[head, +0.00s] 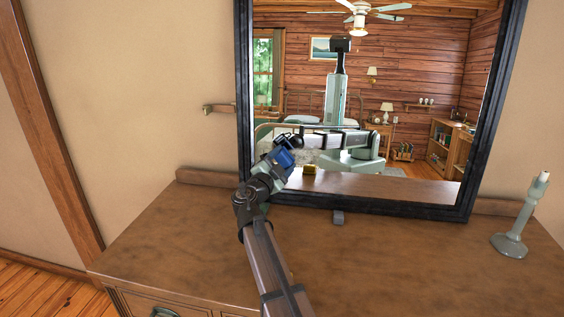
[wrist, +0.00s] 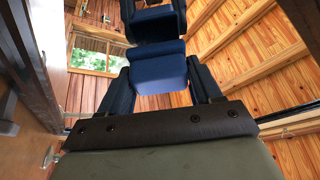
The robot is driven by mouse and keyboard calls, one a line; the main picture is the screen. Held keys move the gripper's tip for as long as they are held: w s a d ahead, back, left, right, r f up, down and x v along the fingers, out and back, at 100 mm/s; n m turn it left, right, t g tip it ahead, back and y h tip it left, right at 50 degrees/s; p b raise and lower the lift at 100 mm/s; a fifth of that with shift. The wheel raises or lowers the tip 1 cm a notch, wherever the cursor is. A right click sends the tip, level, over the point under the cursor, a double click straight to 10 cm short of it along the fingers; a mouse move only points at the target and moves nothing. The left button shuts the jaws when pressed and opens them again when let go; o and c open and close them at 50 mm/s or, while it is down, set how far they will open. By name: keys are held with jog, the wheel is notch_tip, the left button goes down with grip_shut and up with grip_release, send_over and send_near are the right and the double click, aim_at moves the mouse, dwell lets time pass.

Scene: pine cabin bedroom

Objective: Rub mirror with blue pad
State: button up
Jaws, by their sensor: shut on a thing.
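The mirror (head: 415,185) has a black frame and stands tilted on the wooden dresser. My gripper (head: 281,158) is at the lower left part of its glass. In the wrist view my gripper (wrist: 160,85) is shut on the blue pad (wrist: 158,73), with a dark finger on each side. The pad also shows as a small blue patch in the head view (head: 286,157). Its reflection sits just above it in the wrist view. The pad is at or very close to the glass; I cannot tell whether they touch.
The dresser top (head: 400,250) is mostly bare. A grey-green candlestick (head: 512,238) stands at the right. The glass reflects the room and me.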

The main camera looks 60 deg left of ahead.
aim_at(324, 155)
jog(key=shift+w+a, duration=0.65)
dwell(0.5)
jog(key=shift+d, duration=0.1)
jog(key=shift+w+d, duration=1.15)
jog(key=shift+d, duration=0.1)
jog(key=shift+w+d, duration=2.65)
jog(key=shift+w, duration=0.2)
jog(key=shift+a, duration=0.1)
